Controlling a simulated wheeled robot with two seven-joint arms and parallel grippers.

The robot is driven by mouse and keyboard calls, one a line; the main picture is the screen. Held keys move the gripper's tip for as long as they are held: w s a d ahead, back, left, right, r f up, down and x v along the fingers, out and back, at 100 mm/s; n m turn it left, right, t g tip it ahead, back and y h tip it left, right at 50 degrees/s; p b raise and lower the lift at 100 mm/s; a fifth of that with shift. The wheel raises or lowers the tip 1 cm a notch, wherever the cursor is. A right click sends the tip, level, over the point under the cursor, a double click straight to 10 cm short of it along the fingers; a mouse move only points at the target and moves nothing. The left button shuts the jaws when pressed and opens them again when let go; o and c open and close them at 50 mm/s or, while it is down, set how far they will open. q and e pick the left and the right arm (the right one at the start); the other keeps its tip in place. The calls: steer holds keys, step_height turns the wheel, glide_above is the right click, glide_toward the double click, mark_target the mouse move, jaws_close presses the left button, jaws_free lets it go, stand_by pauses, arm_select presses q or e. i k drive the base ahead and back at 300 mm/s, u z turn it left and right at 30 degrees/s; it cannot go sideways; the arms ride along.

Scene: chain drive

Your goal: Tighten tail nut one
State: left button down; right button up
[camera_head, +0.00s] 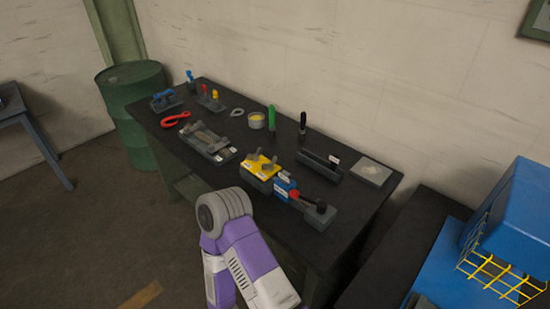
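I cannot make out tail nut one; at this distance the small parts on the dark workbench (340,235) are too small to tell apart. A grey tray-like fixture (208,143) with long bars lies near the middle of the bench. In front of it, toward the right, sit a yellow fixture (262,166) with grey blocks and a blue block (284,187). A tool with a red part and black handle (308,197) lies beside the blue block on a grey base. Part of my own purple and white arm shows at the bottom centre; neither gripper is in view.
Red-handled pliers (176,119), a green-handled tool (271,118), a black-handled tool (303,125), a round tin (256,120) and a dark open tray (318,166) stand on the bench. A green drum (134,88) is behind left. Blue equipment with a yellow grille (495,270) stands right.

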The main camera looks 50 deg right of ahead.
mark_target(254, 157)
steer(key=z, duration=1)
steer(key=i, duration=0.15)
